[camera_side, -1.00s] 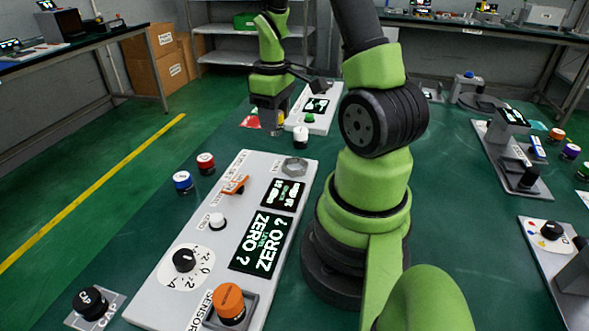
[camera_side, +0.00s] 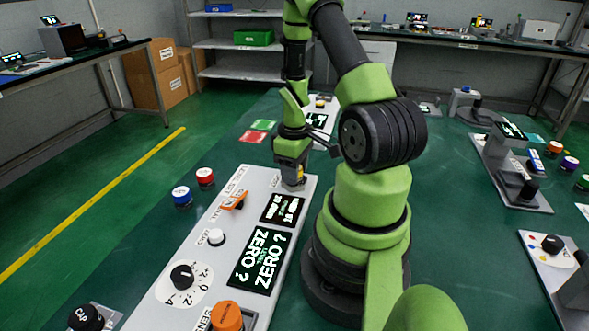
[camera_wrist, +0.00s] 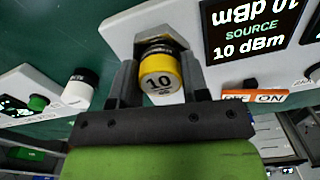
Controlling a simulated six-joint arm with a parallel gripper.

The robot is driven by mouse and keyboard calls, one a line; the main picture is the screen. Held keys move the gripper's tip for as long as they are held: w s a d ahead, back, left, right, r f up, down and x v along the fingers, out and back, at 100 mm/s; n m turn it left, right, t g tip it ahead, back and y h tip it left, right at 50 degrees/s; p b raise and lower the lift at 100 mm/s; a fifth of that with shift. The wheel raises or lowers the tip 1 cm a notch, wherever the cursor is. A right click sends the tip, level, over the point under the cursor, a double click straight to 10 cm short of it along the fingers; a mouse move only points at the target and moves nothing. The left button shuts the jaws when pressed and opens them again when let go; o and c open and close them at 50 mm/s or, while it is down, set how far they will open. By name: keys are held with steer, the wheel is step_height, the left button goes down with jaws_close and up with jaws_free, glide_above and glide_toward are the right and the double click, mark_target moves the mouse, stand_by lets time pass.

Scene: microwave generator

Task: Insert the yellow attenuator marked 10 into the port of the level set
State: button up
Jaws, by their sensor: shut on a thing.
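My gripper (camera_wrist: 157,85) is shut on the yellow attenuator (camera_wrist: 160,82) marked 10. In the wrist view its dark ridged end meets the metal hex port (camera_wrist: 178,46) on the light grey panel. I cannot tell how deep it sits. In the side view my gripper (camera_side: 292,178) is over the far end of the level set panel (camera_side: 262,182), and a bit of yellow (camera_side: 301,172) shows at the jaws. The port is mostly hidden there. The panel's small screen (camera_wrist: 248,30) reads SOURCE 10 dBm in the wrist view.
An orange switch (camera_side: 234,201), a white button (camera_side: 216,237) and a black dial (camera_side: 182,276) stand on the panel. Red (camera_side: 205,177) and blue (camera_side: 182,195) capped pieces stand left of it. A black-and-white piece (camera_wrist: 80,88) is left of my gripper in the wrist view.

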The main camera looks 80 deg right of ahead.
steer(key=shift+f, duration=0.2)
steer(key=o, duration=1)
steer(key=w+a+r+t, duration=0.1)
steer(key=a+r, duration=0.1)
steer(key=r, duration=0.7)
steer(key=w+a+r, duration=0.2)
steer(key=r, duration=0.6)
steer(key=s+a+r+t, duration=0.1)
steer(key=a+r+t, duration=0.1)
steer(key=a, duration=0.4)
steer(key=s+a+r+m+t+y, duration=0.1)
steer(key=a+r+t, duration=0.1)
steer(key=a+r, duration=0.3)
steer(key=s+a+r+m+t+y, duration=0.1)
steer(key=s+a+r+t, duration=0.1)
steer(key=a, duration=0.5)
steer(key=shift+s+a+r, duration=0.1)
steer(key=shift+a+r, duration=0.3)
steer(key=shift+r, duration=0.35)
